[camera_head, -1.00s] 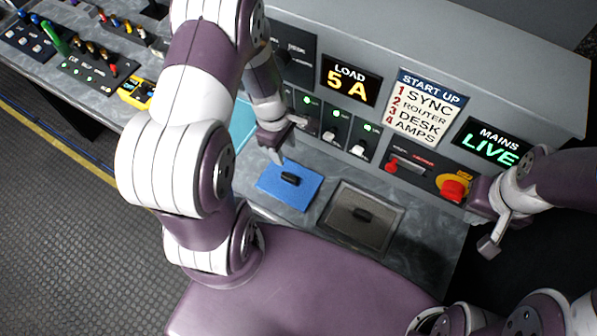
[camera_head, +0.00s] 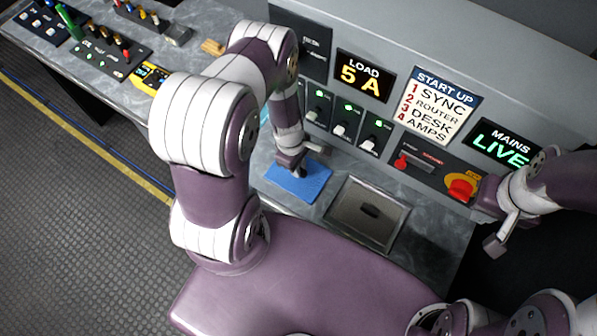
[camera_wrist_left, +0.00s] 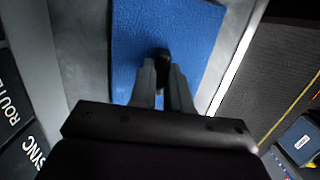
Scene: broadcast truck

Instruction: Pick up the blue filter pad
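The blue filter pad (camera_head: 308,190) lies flat on the grey counter, left of a metal-framed recess. It also fills the upper middle of the left wrist view (camera_wrist_left: 130,45). Its black handle (camera_wrist_left: 161,58) stands up from it. My left gripper (camera_head: 300,170) is down over the pad, pointing at the handle. In the left wrist view its two fingers (camera_wrist_left: 161,82) lie on either side of the handle; whether they press on it I cannot tell. My right gripper (camera_head: 503,232) is at the right, apart from the pad, and its finger opening is unclear.
The framed recess (camera_head: 345,226) with a dark handled piece is right of the pad. Behind stands the rack with breaker switches (camera_head: 345,122), a red lever (camera_head: 402,162) and a red knob (camera_head: 461,188). Control panels (camera_head: 105,55) lie at the far left.

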